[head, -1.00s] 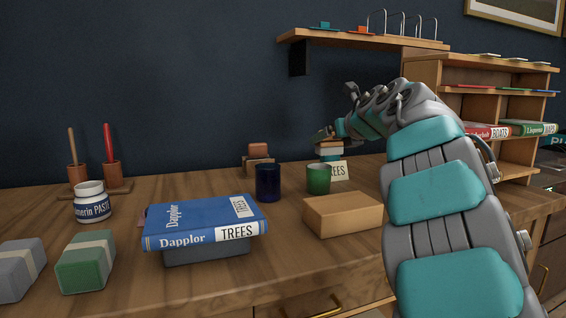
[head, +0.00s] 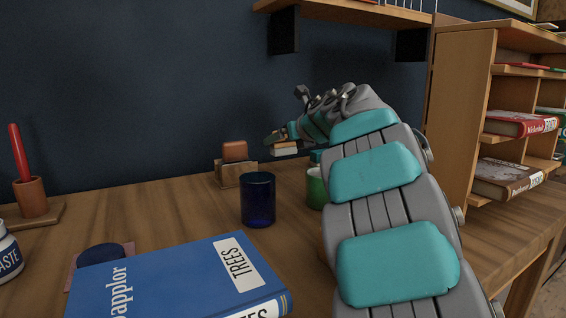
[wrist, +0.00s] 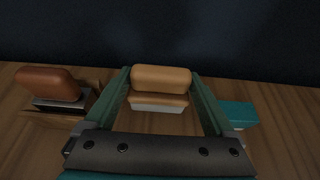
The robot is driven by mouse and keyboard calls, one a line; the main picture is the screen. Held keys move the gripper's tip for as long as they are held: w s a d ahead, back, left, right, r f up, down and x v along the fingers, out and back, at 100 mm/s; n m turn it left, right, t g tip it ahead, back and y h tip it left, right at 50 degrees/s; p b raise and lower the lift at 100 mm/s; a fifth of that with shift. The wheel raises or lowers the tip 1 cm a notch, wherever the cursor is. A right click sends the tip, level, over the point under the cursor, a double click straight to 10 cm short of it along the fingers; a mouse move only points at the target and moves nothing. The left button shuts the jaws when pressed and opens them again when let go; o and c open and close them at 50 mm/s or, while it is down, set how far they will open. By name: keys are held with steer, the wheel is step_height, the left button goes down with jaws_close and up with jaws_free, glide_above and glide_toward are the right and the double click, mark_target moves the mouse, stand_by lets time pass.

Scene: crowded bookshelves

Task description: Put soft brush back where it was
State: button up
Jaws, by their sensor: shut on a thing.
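My gripper (wrist: 161,85) is shut on the soft brush (wrist: 160,78), which has a tan wooden handle and pale bristles. The brush lies across between the two green fingers in the wrist view, and appears above the table. In the head view my gripper (head: 276,138) and the brush (head: 285,149) are at the back of the table, near the wall. A second, redder-brown brush (wrist: 47,83) sits in a stand (wrist: 72,99) to the left of my gripper; it also shows in the head view (head: 234,151). Whether that stand has an empty slot is unclear.
A dark blue cup (head: 258,200) and a partly hidden green cup (head: 314,188) stand in front of the gripper. A blue book (head: 170,285) lies at the front. A shelf unit (head: 462,130) rises at right. A teal block (wrist: 238,113) is right of my gripper.

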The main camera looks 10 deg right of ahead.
steer(key=shift+f+b, duration=0.4)
steer(key=shift+f, duration=2.05)
steer(key=shift+f, duration=0.1)
steer(key=shift+f, duration=0.15)
steer(key=o, duration=1.1)
steer(key=shift+r, duration=0.35)
steer(key=b+v, duration=0.1)
steer(key=v, duration=1.1)
